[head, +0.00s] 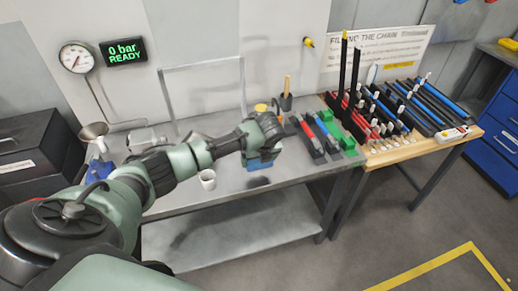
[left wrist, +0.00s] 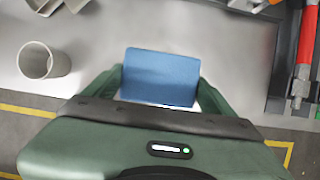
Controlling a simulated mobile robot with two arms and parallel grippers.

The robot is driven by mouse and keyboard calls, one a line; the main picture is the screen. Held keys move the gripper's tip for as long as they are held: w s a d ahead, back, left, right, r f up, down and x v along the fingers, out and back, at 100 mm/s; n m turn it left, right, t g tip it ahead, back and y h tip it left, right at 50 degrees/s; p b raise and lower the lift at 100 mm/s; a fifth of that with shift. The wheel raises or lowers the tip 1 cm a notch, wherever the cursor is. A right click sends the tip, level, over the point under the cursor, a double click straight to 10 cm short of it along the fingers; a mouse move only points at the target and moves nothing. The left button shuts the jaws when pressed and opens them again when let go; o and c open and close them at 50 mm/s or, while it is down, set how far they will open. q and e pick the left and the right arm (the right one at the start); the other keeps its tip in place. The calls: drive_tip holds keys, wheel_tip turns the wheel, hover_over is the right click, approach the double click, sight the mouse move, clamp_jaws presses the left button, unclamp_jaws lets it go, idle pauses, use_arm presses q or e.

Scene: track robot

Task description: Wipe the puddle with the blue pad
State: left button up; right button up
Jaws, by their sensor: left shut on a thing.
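The blue pad (head: 262,163) is held between the fingers of my left gripper (head: 262,152), over the front part of the grey metal bench (head: 300,178). In the left wrist view the blue pad (left wrist: 161,77) sits between the two green fingers, which are shut on it. A small dark patch (head: 258,182) shows on the bench just in front of the pad; I cannot tell whether it is the puddle or a shadow. The pad appears a little above the bench top. My right gripper is not in view.
A white cup (head: 208,180) stands close to the left of the pad. Red and blue tools in a dark holder (head: 318,140) stand to the right. A metal frame (head: 203,95) and a yellow-lidded item (head: 261,107) are behind. The bench's front edge is near.

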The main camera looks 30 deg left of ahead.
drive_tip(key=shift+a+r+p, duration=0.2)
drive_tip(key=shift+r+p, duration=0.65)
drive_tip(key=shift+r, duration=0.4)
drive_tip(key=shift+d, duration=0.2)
